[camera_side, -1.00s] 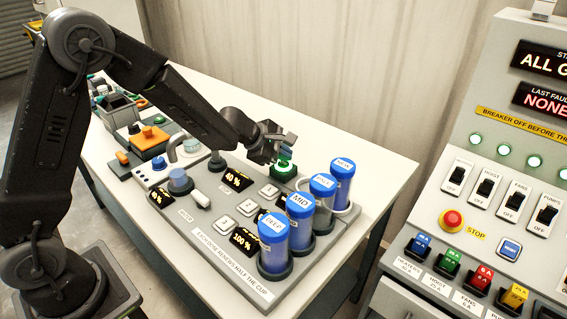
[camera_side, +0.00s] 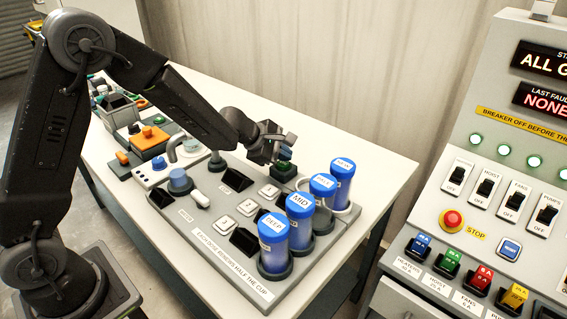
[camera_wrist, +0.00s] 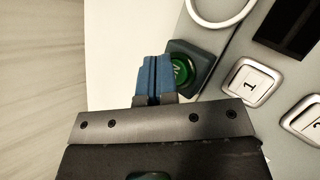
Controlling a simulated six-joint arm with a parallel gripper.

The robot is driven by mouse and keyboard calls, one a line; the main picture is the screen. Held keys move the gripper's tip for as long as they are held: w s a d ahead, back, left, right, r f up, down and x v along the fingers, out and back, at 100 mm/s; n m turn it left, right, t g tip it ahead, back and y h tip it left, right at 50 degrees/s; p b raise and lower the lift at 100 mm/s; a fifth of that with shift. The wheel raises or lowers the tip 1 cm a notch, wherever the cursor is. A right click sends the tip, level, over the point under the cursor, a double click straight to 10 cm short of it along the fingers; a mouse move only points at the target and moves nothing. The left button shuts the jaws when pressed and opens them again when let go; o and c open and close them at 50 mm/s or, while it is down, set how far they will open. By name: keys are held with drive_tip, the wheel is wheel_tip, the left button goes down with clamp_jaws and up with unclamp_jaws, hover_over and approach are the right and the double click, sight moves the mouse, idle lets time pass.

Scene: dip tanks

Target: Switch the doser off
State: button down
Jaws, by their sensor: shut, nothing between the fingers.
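The doser (camera_side: 225,225) is a grey panel with white push buttons and small displays, which are dark. A green round button (camera_side: 284,166) in a dark housing sits at its far edge; it also shows in the wrist view (camera_wrist: 183,70), unlit. My gripper (camera_side: 286,151) is shut and empty, its fingertips at the green button. In the wrist view the blue fingers (camera_wrist: 153,72) lie right beside the button and partly hide it; I cannot tell whether they touch it.
Several blue-capped cups, such as the one labelled DEEP (camera_side: 273,245), stand along the panel's right side. A white button marked 1 (camera_wrist: 248,82) is near my gripper. A control cabinet (camera_side: 480,150) with switches and a red stop button (camera_side: 453,220) stands at the right.

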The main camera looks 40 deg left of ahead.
sight(283, 164)
drive_tip(key=shift+r, duration=3)
drive_tip(key=s+d+r+m+g+h, duration=0.1)
drive_tip(key=s+d+r+m, duration=0.2)
drive_tip(key=s+r+m, duration=0.35)
drive_tip(key=s+d+r+m+h, duration=0.1)
drive_tip(key=s+d+r+m, duration=0.2)
drive_tip(key=s+r+m, duration=0.3)
drive_tip(key=s+a+f+m+g+y, duration=0.1)
drive_tip(key=s+a+m+y, duration=0.2)
drive_tip(key=s, duration=0.7)
drive_tip(key=s+a+f+m+y, duration=0.2)
drive_tip(key=s+m, duration=0.4)
drive_tip(key=s, duration=0.3)
drive_tip(key=shift+s+a+m+g+y, duration=0.35)
drive_tip(key=shift+a+g+y, duration=0.05)
drive_tip(key=shift+a, duration=0.1)
